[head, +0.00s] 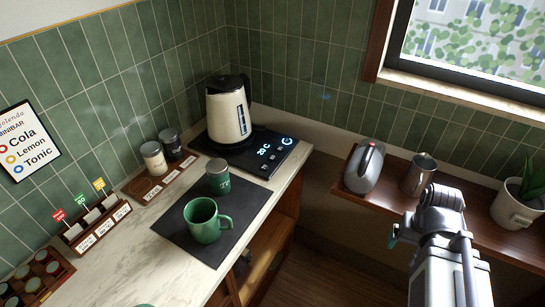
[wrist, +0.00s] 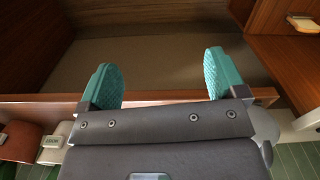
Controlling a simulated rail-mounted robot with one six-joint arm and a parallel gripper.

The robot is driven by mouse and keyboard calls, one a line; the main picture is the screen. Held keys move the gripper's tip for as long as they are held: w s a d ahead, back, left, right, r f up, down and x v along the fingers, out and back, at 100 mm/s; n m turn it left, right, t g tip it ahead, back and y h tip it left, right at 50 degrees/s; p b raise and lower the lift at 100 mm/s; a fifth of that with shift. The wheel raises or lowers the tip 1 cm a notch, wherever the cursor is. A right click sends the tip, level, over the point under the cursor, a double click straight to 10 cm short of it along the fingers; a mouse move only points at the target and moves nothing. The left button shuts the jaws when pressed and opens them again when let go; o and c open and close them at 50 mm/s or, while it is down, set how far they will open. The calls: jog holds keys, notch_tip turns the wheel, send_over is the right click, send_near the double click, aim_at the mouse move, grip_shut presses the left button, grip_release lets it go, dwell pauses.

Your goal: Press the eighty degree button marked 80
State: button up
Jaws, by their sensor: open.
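The black kettle base (head: 284,150) stands at the far end of the counter, with a lit display reading 20 °C and a glowing power symbol. Small button labels (head: 265,167) show along its front part, too small for me to read which one is 80. The cream kettle (head: 228,112) with black lid and handle stands upright on the left part of the base. My gripper (wrist: 160,78) is open, with two teal fingers apart and nothing between them. In the head view only a bit of teal shows beside my arm, well to the right of the base and apart from it.
A green mug (head: 203,222) and green canister (head: 218,177) stand on a dark mat (head: 178,238) in front of the base. Two jars stand left of the kettle. A wooden shelf (head: 398,199) on the right holds a grey rounded object (head: 364,168), metal pitcher (head: 419,174) and potted plant (head: 516,205).

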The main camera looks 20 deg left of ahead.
grip_shut()
dwell(0.7)
dwell(0.8)
